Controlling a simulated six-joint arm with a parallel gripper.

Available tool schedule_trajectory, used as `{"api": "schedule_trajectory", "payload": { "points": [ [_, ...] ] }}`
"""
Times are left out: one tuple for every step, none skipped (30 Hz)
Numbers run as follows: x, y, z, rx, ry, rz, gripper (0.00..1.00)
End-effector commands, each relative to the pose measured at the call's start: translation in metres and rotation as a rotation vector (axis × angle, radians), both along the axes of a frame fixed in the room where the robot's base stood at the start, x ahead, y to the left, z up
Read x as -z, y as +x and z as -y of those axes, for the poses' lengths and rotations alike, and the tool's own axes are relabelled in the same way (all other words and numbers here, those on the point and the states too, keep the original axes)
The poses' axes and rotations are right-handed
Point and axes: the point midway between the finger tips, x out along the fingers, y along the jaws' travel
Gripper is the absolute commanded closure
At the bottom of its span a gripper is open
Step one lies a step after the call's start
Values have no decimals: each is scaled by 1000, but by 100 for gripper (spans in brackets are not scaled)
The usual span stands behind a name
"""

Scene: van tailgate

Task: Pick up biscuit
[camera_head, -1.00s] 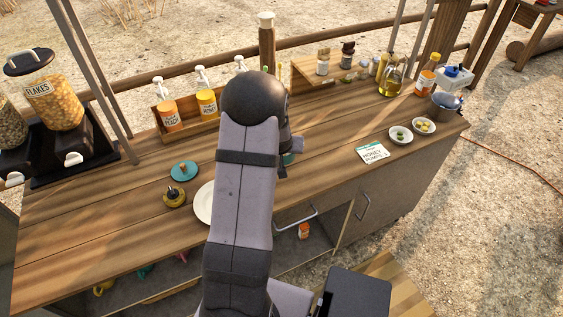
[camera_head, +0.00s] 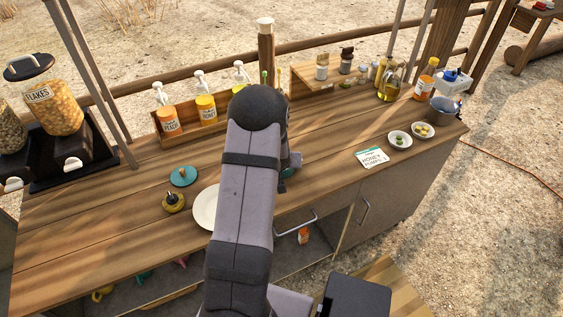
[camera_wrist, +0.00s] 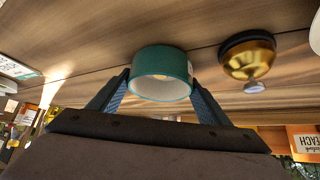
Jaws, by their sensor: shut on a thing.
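A teal round tin (camera_wrist: 160,75) with a pale inside and a partly seen label on its side sits between the two fingers of my gripper (camera_wrist: 160,92) in the wrist view. My gripper is shut on this tin, with a finger against each side. In the head view only a small teal piece of it shows under my wrist, and my arm hides the fingers. A loose biscuit is not clearly seen. A teal lid (camera_head: 184,176) with a brown knob lies on the counter left of my arm.
A brass piece with a black rim (camera_wrist: 248,58) stands beside the tin in the wrist view. A white plate (camera_head: 205,207) is partly behind my arm. Pump bottles (camera_head: 206,109) stand in a wooden rack at the back. A card (camera_head: 371,158) and small bowls (camera_head: 398,138) lie right.

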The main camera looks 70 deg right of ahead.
Motion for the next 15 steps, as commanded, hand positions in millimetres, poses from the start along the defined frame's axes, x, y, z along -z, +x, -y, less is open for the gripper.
{"api": "schedule_trajectory", "payload": {
  "points": [
    [1,0,1,0,-3,1,61],
    [2,0,1,0,-3,1,61],
    [3,0,0,0,0,0,24],
    [2,0,0,0,0,0,17],
    [2,0,0,0,0,0,10],
    [2,0,0,0,0,0,10],
    [2,0,0,0,0,0,10],
    [2,0,0,0,0,0,10],
    [2,0,0,0,0,0,10],
    [2,0,0,0,0,0,10],
    [2,0,0,0,0,0,10],
    [2,0,0,0,1,0,10],
    [2,0,0,0,0,0,10],
    [2,0,0,0,0,0,10],
    [1,0,0,0,0,0,10]
  ]
}}
